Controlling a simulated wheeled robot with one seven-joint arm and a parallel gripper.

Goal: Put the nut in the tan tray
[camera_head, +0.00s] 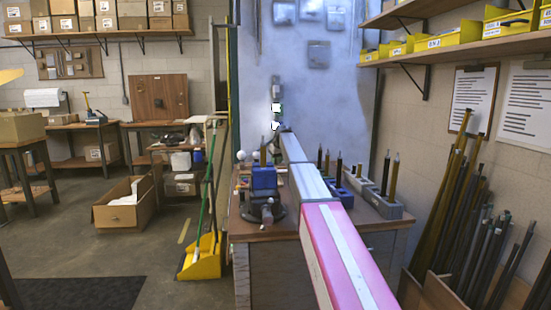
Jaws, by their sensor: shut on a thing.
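I cannot make out the nut or the tan tray in this view. A long pink and white beam, probably my arm, runs from the lower right up and away over the workbench (252,229). Small white and dark parts show near its far end, but I cannot tell what they are. My gripper cannot be picked out there, nor can anything it may hold.
A blue vise (264,180) stands on the bench's left side. Grey blocks with upright rods (388,203) stand at its right. A yellow dustpan (201,258) is on the floor. An open cardboard box (122,215) lies farther left. Floor between them is free.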

